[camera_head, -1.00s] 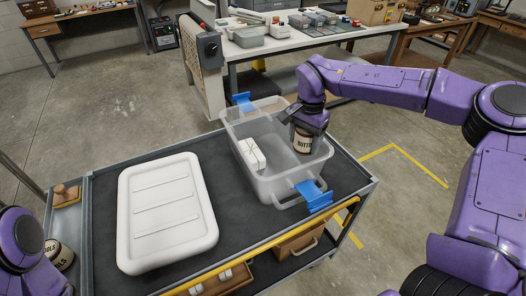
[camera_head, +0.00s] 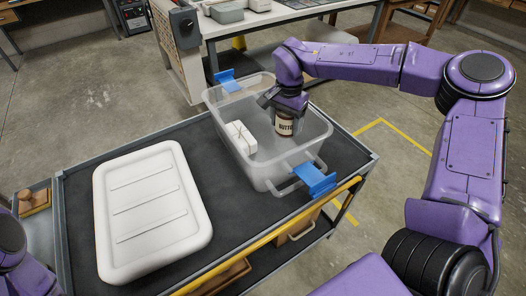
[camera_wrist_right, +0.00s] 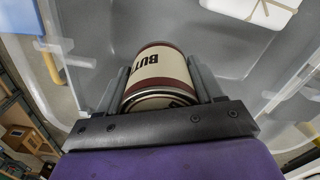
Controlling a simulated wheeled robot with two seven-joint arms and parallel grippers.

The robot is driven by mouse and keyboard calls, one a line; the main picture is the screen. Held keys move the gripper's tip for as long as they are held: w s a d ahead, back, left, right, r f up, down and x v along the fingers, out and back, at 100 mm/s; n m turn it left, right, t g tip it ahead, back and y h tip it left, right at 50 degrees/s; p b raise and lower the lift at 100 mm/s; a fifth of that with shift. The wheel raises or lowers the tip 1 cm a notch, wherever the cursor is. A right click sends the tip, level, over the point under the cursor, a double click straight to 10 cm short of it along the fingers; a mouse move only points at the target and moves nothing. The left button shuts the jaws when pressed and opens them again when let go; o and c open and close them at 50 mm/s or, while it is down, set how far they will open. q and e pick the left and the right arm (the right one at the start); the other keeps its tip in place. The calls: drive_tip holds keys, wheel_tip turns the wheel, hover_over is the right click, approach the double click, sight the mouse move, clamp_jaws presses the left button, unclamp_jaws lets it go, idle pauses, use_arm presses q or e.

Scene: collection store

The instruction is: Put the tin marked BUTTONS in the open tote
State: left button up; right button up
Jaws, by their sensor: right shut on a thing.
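The tin marked BUTTONS (camera_head: 284,125), cream with dark red bands, is held in my right gripper (camera_head: 284,104). The tin is inside the walls of the open tote (camera_head: 262,178), near its right side. In the right wrist view the tin (camera_wrist_right: 158,72) sits between both fingers of the gripper (camera_wrist_right: 160,92), with the tote's grey floor behind it. I cannot tell whether the tin touches the floor. A white tied package (camera_head: 241,139) lies in the tote, left of the tin. It also shows in the right wrist view (camera_wrist_right: 258,8). My left gripper is out of view.
The tote stands on a dark cart top (camera_head: 228,220) with its blue clips (camera_head: 315,179) folded outward. A white lid (camera_head: 152,210) lies left of it. A yellow handle bar (camera_head: 265,240) runs along the cart's front edge. A workbench (camera_head: 270,22) stands behind.

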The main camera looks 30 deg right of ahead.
wheel_tip(320, 180, down, 10)
drive_tip(key=shift+w+f+p, duration=0.1)
drive_tip(key=shift+w+p, duration=0.05)
drive_tip(key=shift+p, duration=0.5)
drive_tip(key=shift+f, duration=0.1)
drive_tip(key=o, duration=1.3)
wheel_tip(320, 180, up, 12)
drive_tip(key=shift+r+b, duration=0.1)
drive_tip(key=shift+b, duration=0.35)
